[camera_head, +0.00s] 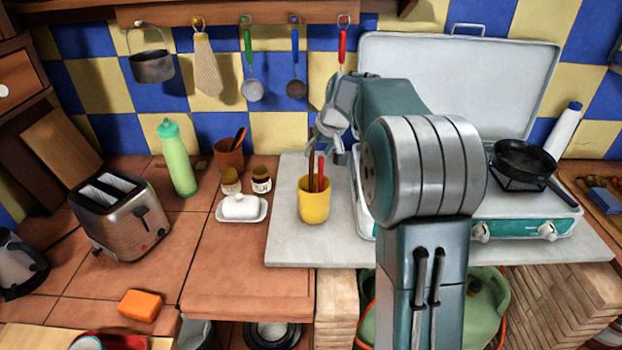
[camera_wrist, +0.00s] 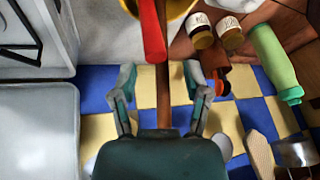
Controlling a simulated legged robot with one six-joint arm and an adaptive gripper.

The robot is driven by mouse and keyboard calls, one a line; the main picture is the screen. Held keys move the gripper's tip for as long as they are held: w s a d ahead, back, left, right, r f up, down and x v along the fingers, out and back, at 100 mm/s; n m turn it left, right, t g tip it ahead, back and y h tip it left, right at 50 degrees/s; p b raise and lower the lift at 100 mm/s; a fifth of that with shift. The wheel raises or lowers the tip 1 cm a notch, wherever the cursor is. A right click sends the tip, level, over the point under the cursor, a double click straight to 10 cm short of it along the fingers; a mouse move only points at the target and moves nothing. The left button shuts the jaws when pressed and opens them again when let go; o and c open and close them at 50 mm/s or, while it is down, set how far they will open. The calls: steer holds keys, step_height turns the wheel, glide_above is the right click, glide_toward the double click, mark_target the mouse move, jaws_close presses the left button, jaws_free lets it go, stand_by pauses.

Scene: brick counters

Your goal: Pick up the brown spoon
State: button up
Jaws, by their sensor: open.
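The brown spoon (camera_head: 311,172) stands upright in a yellow cup (camera_head: 314,206), beside a red-handled utensil (camera_head: 321,174). My gripper (camera_head: 326,148) is just above the cup, over the handle tops. In the wrist view, the open fingers of my gripper (camera_wrist: 160,86) lie on either side of the brown handle (camera_wrist: 163,98), with a gap on both sides. The red handle (camera_wrist: 152,32) shows near them, and the cup rim (camera_wrist: 185,8) is at the top edge. The spoon's lower end is hidden inside the cup.
The cup stands on a pale slab (camera_head: 290,240) left of an open camping stove (camera_head: 505,215) with a black pan (camera_head: 522,158). Two small jars (camera_head: 261,180), a butter dish (camera_head: 240,208) and a green bottle (camera_head: 176,160) are to the left. Utensils hang on the tiled wall behind.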

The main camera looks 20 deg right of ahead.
mark_target(312, 160)
steer(key=shift+w+a+f, duration=0.1)
steer(key=shift+a+f, duration=0.05)
steer(key=shift+f, duration=0.1)
steer(key=x, duration=0.4)
steer(key=shift+w+f, duration=0.2)
steer(key=shift+f, duration=0.1)
jaws_close()
